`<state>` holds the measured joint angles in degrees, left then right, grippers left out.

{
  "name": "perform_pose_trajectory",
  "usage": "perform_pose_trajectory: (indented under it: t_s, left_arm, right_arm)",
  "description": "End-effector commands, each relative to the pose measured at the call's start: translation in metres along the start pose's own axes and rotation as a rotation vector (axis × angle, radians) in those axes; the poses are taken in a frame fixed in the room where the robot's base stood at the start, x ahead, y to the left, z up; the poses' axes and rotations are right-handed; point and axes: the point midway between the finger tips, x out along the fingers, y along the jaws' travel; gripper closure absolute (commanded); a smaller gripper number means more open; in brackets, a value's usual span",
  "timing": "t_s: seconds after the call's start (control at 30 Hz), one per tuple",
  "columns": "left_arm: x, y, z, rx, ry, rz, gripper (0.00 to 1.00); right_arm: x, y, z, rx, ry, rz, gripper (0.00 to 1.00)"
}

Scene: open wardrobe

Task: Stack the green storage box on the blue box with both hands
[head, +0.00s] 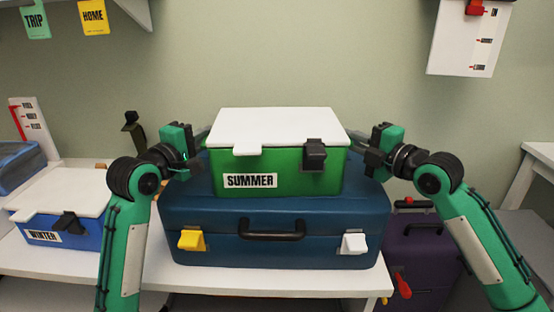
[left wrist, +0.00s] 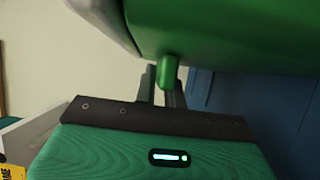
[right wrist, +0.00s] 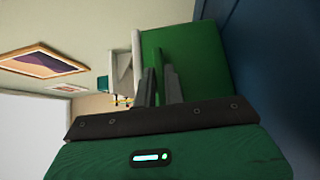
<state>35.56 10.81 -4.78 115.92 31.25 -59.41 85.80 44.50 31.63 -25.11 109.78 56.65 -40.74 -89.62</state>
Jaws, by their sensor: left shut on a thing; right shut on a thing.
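The green storage box (head: 292,178) has a white lid, a black latch and a SUMMER label. It is level at the top of the blue suitcase; I cannot tell whether it touches it. My left gripper (head: 198,140) is shut on its left side, with a green peg-like handle (left wrist: 167,72) between the fingers in the left wrist view. My right gripper (head: 360,146) is shut on its right side, and the green wall (right wrist: 190,62) fills the middle of the right wrist view. The blue box (head: 85,232), with white lid and WINTER label, stands on the white shelf at left.
The dark blue suitcase (head: 320,219) lies on the white shelf (head: 270,281). A purple suitcase (head: 425,240) stands lower at right. A dark small object (head: 133,128) stands behind my left arm. Another blue container (head: 14,165) is at the far left.

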Motion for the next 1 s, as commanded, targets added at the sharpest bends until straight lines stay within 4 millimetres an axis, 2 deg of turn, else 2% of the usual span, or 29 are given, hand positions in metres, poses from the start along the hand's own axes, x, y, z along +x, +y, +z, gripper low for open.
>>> perform_pose_trajectory:
  t_s: [0.27,0.73,1.0]
  left_arm:
    - [0.000,0.008,0.000,0.000,0.000,0.001,1.00]
    - [0.000,0.046,0.000,0.000,0.001,0.001,1.00]
    - [0.000,0.051,-0.001,0.000,0.001,0.001,1.00]
  right_arm:
    - [0.000,0.008,0.000,0.000,-0.001,0.001,1.00]
    - [0.000,0.046,0.001,-0.001,-0.001,0.001,1.00]
    - [0.000,0.051,0.001,0.000,-0.001,0.001,1.00]
